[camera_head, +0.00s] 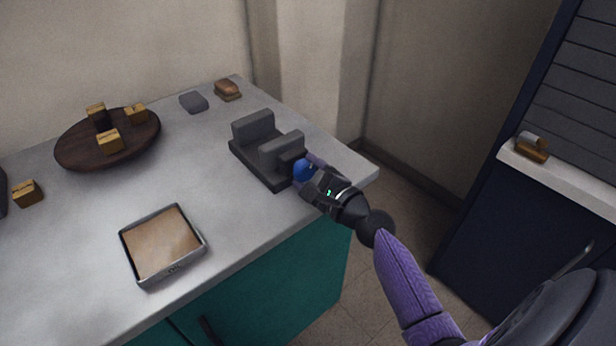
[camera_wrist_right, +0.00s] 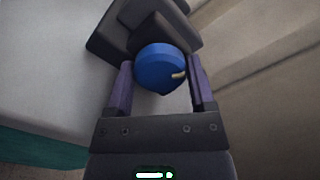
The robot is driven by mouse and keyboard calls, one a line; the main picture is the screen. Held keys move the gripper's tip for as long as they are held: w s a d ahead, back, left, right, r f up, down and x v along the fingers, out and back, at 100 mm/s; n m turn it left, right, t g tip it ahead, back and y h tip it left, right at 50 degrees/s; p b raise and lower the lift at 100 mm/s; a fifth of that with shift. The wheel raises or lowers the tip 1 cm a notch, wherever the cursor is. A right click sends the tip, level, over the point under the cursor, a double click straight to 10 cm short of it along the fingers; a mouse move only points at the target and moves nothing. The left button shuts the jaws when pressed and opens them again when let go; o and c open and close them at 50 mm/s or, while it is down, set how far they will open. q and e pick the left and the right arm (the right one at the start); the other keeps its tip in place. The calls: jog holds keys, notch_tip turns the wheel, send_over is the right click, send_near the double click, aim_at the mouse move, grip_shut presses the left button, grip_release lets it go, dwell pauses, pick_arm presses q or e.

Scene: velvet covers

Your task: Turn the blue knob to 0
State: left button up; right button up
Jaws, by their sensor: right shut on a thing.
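The blue knob (camera_head: 301,170) is on the near right end of a dark grey block-like device (camera_head: 255,165) on the counter. In the right wrist view the knob (camera_wrist_right: 160,67) is round, with a short pale mark (camera_wrist_right: 179,75) on its face towards the right. My right gripper (camera_head: 308,172) is at the knob, its two purple fingers on either side of it; in the right wrist view the fingers (camera_wrist_right: 158,88) flank the knob and are shut on it. No number scale is readable. My left gripper is not in view.
The grey counter (camera_head: 75,235) holds a framed tray (camera_head: 160,243) at the front and a round dark wooden board (camera_head: 75,155) with several small yellow blocks. A grey piece (camera_head: 193,102) and a brown piece (camera_head: 228,89) lie behind the device. Free counter surrounds the tray.

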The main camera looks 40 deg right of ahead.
jog(key=n, duration=0.1)
jog(key=n+b, duration=0.1)
jog(key=shift+f+n, duration=0.2)
jog(key=shift+n, duration=0.1)
jog(key=shift+n+b, duration=0.3)
jog(key=shift+n, duration=0.6)
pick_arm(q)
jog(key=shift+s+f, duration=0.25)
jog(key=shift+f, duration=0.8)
pick_arm(e)
jog(key=shift+n, duration=0.4)
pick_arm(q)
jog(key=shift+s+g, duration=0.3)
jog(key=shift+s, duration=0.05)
pick_arm(e)
jog(key=shift+r+n, duration=0.1)
jog(key=shift+n, duration=0.2)
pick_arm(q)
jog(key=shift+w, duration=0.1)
pick_arm(e)
jog(key=o, duration=1)
jog(key=shift+o, duration=1.1)
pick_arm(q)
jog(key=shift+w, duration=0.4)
